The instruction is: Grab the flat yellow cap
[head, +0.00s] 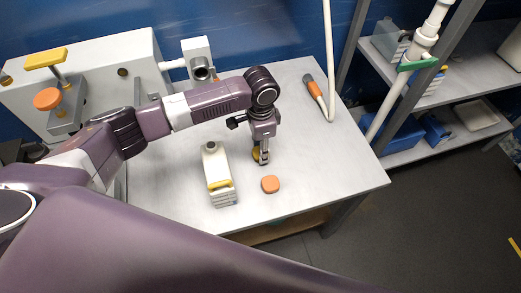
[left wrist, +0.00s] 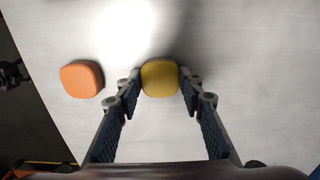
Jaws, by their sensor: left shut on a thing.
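The flat yellow cap (left wrist: 160,77) is on the light grey table between the fingertips of my left gripper (left wrist: 159,90) in the left wrist view. The fingers are closed on its two sides. In the head view the yellow cap (head: 256,154) shows only partly beside my left gripper (head: 263,158), which points straight down and hides the rest of it. An orange cap (head: 270,184) of similar shape lies apart on the table, nearer the front edge. It also shows in the left wrist view (left wrist: 82,79). My right gripper is not in view.
A white device with a yellow part (head: 218,174) stands left of the gripper. An orange-and-grey nozzle on a white hose (head: 316,91) lies at the back right. Grey machinery (head: 110,65) stands at the back left. The table's right side (head: 340,165) is clear.

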